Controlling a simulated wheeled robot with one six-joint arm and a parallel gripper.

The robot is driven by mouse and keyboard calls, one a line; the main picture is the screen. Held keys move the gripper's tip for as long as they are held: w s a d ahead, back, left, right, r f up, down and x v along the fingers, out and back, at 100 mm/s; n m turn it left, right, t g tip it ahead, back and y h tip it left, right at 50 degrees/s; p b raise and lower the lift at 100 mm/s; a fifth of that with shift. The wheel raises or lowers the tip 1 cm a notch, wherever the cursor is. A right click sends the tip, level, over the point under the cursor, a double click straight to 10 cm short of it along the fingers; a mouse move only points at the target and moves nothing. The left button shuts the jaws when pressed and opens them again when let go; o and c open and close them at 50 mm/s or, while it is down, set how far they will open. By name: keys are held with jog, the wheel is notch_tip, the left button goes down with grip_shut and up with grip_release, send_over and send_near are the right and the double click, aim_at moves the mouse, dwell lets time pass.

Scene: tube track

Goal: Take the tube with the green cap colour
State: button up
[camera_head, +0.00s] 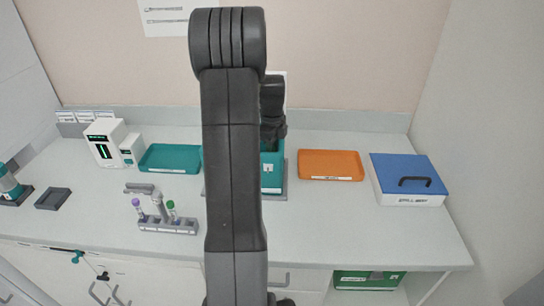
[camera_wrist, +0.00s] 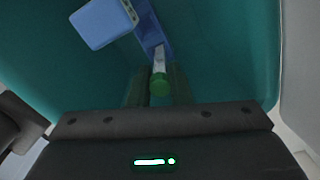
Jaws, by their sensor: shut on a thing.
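My gripper (camera_wrist: 159,92) is shut on a green-capped tube (camera_wrist: 159,83) in the wrist view. The green cap sits between the fingers, and the clear body points away from the palm, toward a blue rack-like piece (camera_wrist: 152,30). I cannot tell whether the tube touches that piece. Teal surfaces of a container (camera_wrist: 230,60) surround it. In the head view my arm hides the fingers and the held tube; the wrist is over a teal bin (camera_head: 272,182). Another green-capped tube (camera_head: 171,207) stands in the grey rack (camera_head: 168,226) at the left.
A purple-capped tube (camera_head: 136,204) is in the grey rack. A teal tray (camera_head: 170,158), an orange tray (camera_head: 331,165) and a blue-lidded box (camera_head: 408,180) stand along the counter. A pale blue block (camera_wrist: 103,22) lies near the held tube. The front right counter is clear.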

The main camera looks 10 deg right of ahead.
notch_tip(320, 180, up, 18)
jog(key=b, duration=0.1)
dwell(0.5)
